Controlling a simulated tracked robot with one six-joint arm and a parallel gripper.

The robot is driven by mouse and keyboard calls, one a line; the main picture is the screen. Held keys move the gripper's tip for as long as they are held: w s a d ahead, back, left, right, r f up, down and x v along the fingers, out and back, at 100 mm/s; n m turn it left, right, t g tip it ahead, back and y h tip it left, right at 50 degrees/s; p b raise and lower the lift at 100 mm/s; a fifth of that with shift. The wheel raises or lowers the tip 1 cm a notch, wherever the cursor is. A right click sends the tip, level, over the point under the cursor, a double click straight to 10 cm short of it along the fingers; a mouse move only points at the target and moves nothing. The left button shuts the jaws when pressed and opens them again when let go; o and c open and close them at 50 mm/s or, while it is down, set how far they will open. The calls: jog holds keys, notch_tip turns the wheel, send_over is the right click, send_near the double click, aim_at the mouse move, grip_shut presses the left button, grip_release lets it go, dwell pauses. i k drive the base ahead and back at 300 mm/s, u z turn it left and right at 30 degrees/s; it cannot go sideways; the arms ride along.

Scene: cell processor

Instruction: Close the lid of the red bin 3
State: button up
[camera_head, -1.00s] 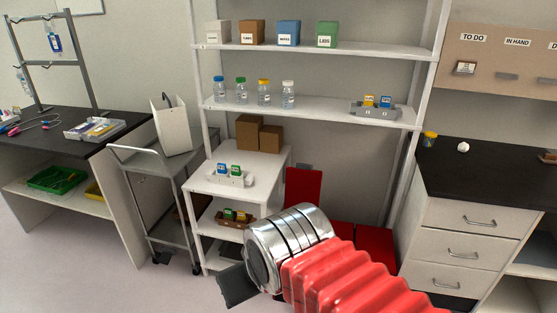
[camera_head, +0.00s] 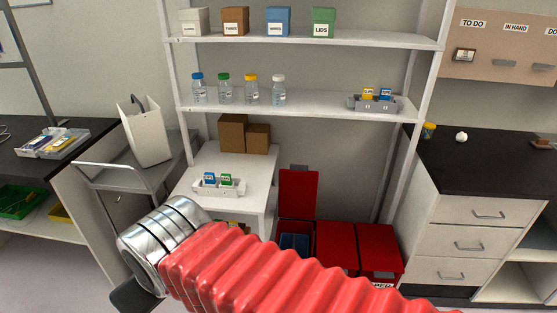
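Red bins stand in a row on the floor under the shelves. The leftmost bin has its red lid (camera_head: 298,194) raised upright against the wall, and its open mouth shows something blue (camera_head: 294,243) inside. The middle bin's lid (camera_head: 336,245) and the right bin's lid (camera_head: 379,240) are shut. The bin numbers cannot be read; the right bin has a partly hidden front label. My arm crosses in front and hides the lower fronts of the bins. Only a dark part of my gripper (camera_head: 132,297) shows at the lower left, well left of the bins; its fingers are not clear.
A white side table (camera_head: 250,178) with boxes and a vial rack stands left of the open bin. A drawer cabinet (camera_head: 465,215) stands to the right. A grey cart (camera_head: 110,172) is at the left. Shelves (camera_head: 300,107) hang above.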

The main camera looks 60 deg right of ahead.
aim_at(298, 186)
jog(key=z, duration=0.1)
jog(key=i, duration=0.85)
jog(key=z, duration=0.9)
jog(key=i, duration=0.75)
jog(key=z, duration=0.5)
